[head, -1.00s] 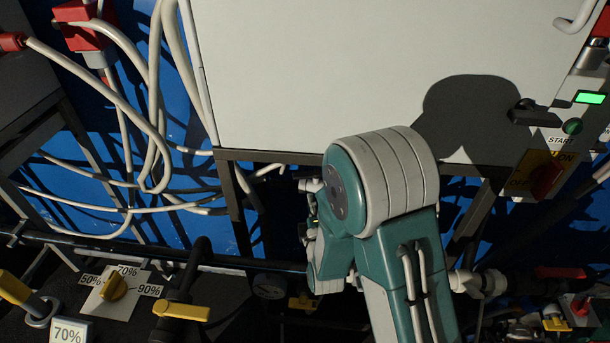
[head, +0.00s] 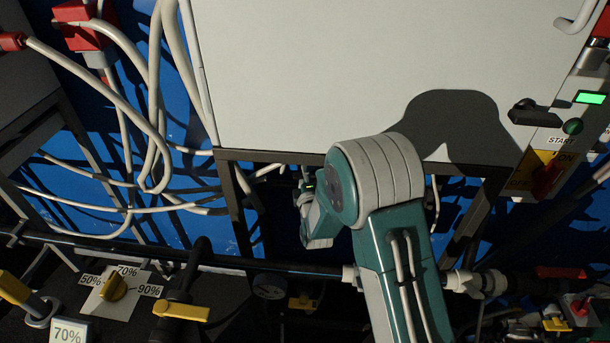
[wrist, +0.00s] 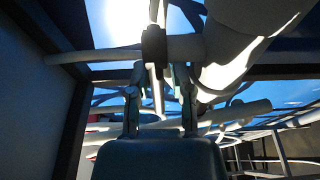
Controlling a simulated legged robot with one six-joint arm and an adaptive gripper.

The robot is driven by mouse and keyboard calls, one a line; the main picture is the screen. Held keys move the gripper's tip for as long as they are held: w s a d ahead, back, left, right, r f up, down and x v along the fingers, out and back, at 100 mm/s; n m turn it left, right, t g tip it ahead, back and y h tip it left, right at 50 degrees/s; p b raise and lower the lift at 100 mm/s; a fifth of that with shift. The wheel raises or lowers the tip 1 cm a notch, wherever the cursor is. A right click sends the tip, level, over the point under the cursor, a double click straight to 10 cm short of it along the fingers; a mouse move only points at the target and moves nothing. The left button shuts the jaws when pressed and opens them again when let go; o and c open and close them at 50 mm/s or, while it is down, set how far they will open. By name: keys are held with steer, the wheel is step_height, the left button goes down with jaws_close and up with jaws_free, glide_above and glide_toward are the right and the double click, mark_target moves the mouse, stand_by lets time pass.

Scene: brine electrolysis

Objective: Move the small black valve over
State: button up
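In the wrist view my gripper (wrist: 160,78) has its two fingers apart. Between and just beyond the fingertips is a small black fitting (wrist: 154,48) on a pale horizontal pipe (wrist: 100,54), with a pale stem hanging below it. It looks like the small black valve, but I cannot be sure. I see no contact between fingers and fitting. In the head view my arm is bent beside the frame under the large grey cabinet. The fingers and this fitting are not clearly visible there, partly behind my arm.
The large grey cabinet (head: 350,70) stands above on a dark frame. A black handle (head: 535,113) sits on the panel at right, above a red-and-yellow ON/OFF switch (head: 546,178). Loose white cables (head: 125,120) hang at left. A dark pipe (head: 110,249) with a yellow-handled valve (head: 181,311) runs low.

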jaws_close()
steer(key=shift+w+f+m+h, duration=0.15)
steer(key=shift+m+h, duration=0.55)
steer(key=shift+h, duration=0.4)
steer(key=shift+w+m+h, duration=0.15)
steer(key=shift+m+h, duration=0.55)
steer(key=shift+h, duration=0.4)
jaws_free()
